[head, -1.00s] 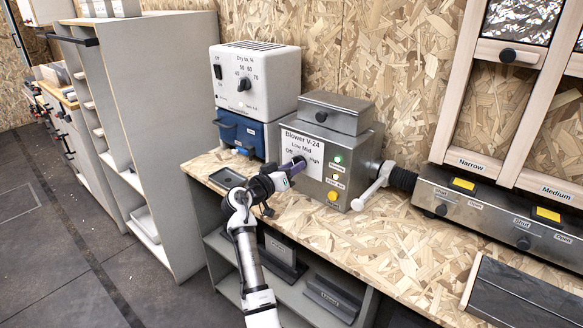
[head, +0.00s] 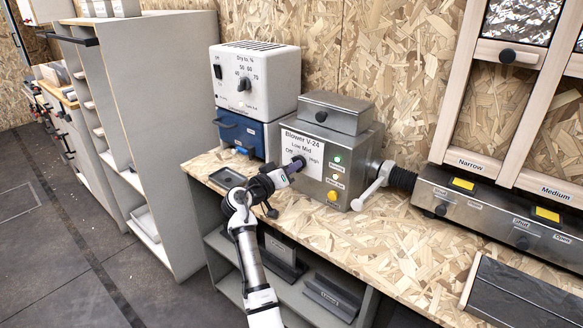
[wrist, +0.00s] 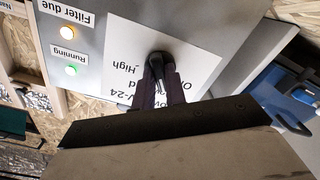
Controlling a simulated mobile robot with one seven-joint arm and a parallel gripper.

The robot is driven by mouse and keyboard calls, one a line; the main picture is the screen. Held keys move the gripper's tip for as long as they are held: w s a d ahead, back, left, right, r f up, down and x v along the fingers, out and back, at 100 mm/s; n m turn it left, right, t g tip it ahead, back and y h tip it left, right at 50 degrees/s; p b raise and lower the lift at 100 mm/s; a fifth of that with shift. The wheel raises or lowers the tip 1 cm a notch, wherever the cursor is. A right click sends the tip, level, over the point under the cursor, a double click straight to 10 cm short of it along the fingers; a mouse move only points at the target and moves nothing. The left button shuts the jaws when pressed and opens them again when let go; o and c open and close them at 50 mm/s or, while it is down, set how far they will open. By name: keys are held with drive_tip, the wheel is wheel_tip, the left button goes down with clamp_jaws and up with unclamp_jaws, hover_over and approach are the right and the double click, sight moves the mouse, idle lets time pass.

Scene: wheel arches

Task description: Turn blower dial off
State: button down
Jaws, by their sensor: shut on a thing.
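The blower (head: 325,135) is a grey metal box on the workbench, with a white label on its front reading "Blower V-24", "Low", "Mid" and "Off". Its black dial (wrist: 159,58) sits on that label, with "High" beside it in the wrist view, which is upside down. My gripper (head: 297,164) reaches the label from the front left. In the wrist view its two dark purple fingers (wrist: 161,80) are shut on the dial, one on each side. The fingers hide part of the dial and lettering, so I cannot tell which setting it points to. The green Running light (head: 337,158) is lit.
A white unit with its own dial (head: 244,84) stands on a blue box (head: 240,134) to the left. A white lever (head: 372,190) and black hose (head: 402,179) are right of the blower. The bench top (head: 330,240) in front is clear.

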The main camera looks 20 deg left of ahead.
drive_tip(key=shift+n+p, duration=1.3)
drive_tip(key=shift+n, duration=2.1)
drive_tip(key=c, duration=1.4)
unclamp_jaws()
drive_tip(key=shift+c, duration=0.2)
drive_tip(key=shift+s, duration=0.1)
drive_tip(key=b+v, duration=0.3)
drive_tip(key=v, duration=1)
drive_tip(key=shift+s+a, duration=0.15)
drive_tip(key=shift+s, duration=0.2)
